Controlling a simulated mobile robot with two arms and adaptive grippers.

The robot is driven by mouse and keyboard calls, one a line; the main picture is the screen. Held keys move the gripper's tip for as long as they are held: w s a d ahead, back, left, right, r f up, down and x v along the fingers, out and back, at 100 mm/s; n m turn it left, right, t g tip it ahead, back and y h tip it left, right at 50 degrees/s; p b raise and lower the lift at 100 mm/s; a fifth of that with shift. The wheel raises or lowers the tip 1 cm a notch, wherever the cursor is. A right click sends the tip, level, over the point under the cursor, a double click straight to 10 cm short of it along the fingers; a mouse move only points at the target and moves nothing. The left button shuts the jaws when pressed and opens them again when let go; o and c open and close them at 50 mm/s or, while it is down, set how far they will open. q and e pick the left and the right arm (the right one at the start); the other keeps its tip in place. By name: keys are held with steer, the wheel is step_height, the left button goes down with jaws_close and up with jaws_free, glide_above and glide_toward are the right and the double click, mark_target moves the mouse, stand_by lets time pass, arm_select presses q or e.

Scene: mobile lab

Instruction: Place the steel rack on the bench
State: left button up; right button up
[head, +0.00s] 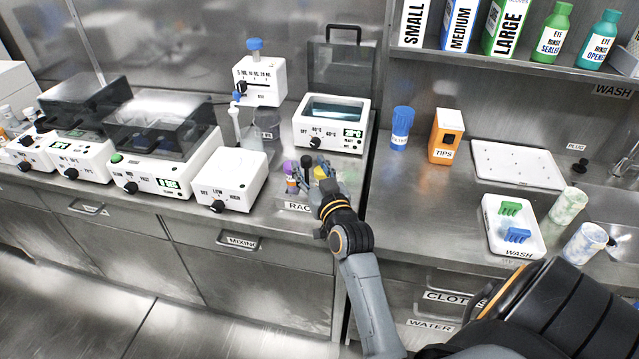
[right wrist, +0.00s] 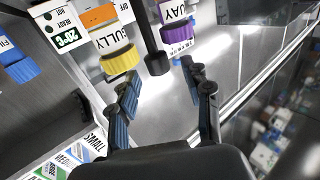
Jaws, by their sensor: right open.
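I cannot clearly make out a steel rack in either view. In the head view, a label with the letters "RAC" (head: 298,206) is at the front edge of the bench (head: 245,205). My right gripper (head: 312,180) is just above and behind that label, beside small containers with a purple top (head: 290,167) and a yellow top (head: 321,171), and it hides part of that spot. In the right wrist view, my right gripper (right wrist: 160,92) has its fingers apart with nothing between them. A yellow cap (right wrist: 120,60) and a purple cap (right wrist: 177,34) are beyond the fingertips. My left gripper is not in view.
The bench right of the gripper is mostly clear.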

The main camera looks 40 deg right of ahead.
steer(key=v, duration=0.7)
steer(key=shift+s+b, duration=0.2)
steer(key=shift+b, duration=0.1)
steer(key=shift+r, duration=0.1)
